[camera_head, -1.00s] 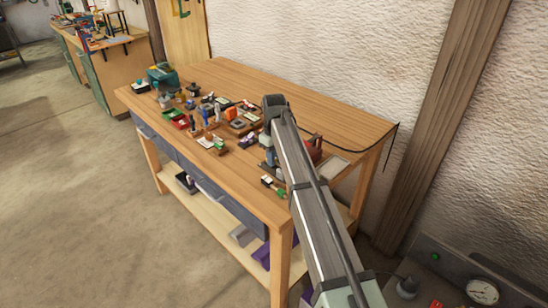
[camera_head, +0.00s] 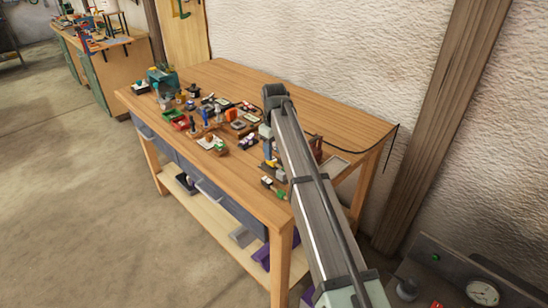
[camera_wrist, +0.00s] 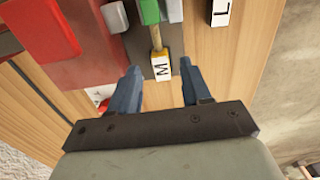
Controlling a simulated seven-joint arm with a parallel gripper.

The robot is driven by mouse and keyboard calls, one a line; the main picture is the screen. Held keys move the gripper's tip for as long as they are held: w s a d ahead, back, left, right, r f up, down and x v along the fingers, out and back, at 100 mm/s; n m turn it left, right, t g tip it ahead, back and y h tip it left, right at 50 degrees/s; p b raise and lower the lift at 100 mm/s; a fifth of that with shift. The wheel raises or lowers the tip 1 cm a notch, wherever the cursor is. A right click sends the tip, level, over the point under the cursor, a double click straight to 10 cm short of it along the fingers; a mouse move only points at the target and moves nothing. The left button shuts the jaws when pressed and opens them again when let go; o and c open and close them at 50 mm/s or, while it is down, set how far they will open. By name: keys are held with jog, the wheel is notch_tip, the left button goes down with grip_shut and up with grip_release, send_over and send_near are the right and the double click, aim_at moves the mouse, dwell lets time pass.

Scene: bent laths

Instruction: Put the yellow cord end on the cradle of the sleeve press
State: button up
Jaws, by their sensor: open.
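My gripper (camera_wrist: 162,74) is open, with its two blue fingers apart in the wrist view. A small yellow piece (camera_wrist: 157,46) with a white tag marked M (camera_wrist: 161,68) lies between and just beyond the fingertips; it looks like the yellow cord end. Neither finger visibly touches it. A green block (camera_wrist: 149,11) stands at its far end, over a grey strip. In the head view my gripper (camera_head: 267,146) hangs low over the bench, and yellow (camera_head: 270,163) shows just below it. I cannot tell the sleeve press or its cradle for certain.
A red block (camera_wrist: 42,28) on a dark red base is at the wrist view's upper left. A tag marked L (camera_wrist: 221,12) is at upper right. Several small tools and parts crowd the wooden bench (camera_head: 335,112) left of my arm; its back right is clearer.

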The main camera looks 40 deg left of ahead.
aim_at(275, 160)
notch_tip(275, 160, up, 8)
jog(key=shift+r, duration=0.2)
dwell(0.3)
jog(key=shift+o, duration=0.8)
jog(key=shift+w+d, duration=0.1)
jog(key=o, duration=0.6)
jog(key=w+d+r, duration=0.3)
jog(key=w+r, duration=0.2)
jog(key=shift+w+d+m, duration=0.15)
jog(key=shift+w+m, duration=0.2)
jog(key=shift+m, duration=0.05)
jog(key=shift+o, duration=1.1)
jog(key=w+d+r+m, duration=0.2)
jog(key=w+r, duration=0.2)
jog(key=r, duration=0.2)
jog(key=shift+d+r+t+y, duration=0.2)
jog(key=shift+r+t+y, duration=0.1)
jog(key=shift+r+y, duration=0.1)
notch_tip(275, 160, down, 8)
jog(key=d+m, duration=0.1)
jog(key=m, duration=1.4)
jog(key=shift+s+h, duration=0.25)
jog(key=shift+h, duration=0.15)
